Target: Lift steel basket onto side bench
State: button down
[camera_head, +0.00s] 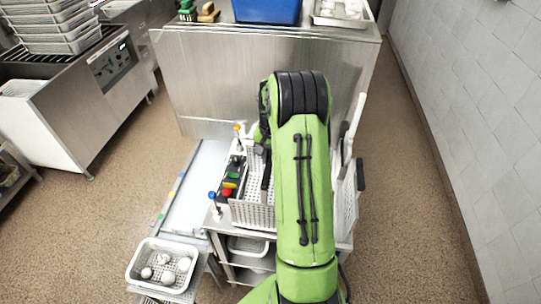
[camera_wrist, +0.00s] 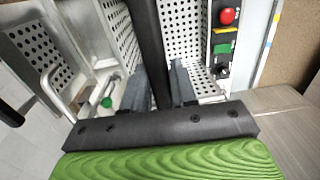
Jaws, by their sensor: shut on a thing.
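The steel basket (camera_head: 253,215) has perforated walls and stands on a low steel unit in the middle of the head view, partly hidden behind my green arm. In the wrist view its perforated walls (camera_wrist: 184,32) rise on both sides of a dark bar. My gripper (camera_wrist: 158,88) has its two grey fingers on either side of this dark bar (camera_wrist: 148,40), which appears to belong to the basket. The head view hides the fingertips. A large steel bench (camera_head: 225,75) stands behind; I cannot tell whether this is the side bench.
A control panel with a red button (camera_head: 227,191) lies left of the basket. A white tray of round pale items (camera_head: 135,265) stands front left. A blue bin (camera_head: 267,10) sits on the back bench. A tiled wall (camera_head: 480,110) bounds the right; floor is open between.

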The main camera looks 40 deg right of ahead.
jog(key=shift+f+b, duration=0.45)
jog(key=shift+f, duration=0.2)
dwell(0.3)
jog(key=c, duration=0.8)
grip_release()
notch_tip(320, 180, up, 16)
jog(key=shift+s+d+f+p, duration=0.1)
jog(key=shift+s+p, duration=0.05)
jog(key=shift+p, duration=0.35)
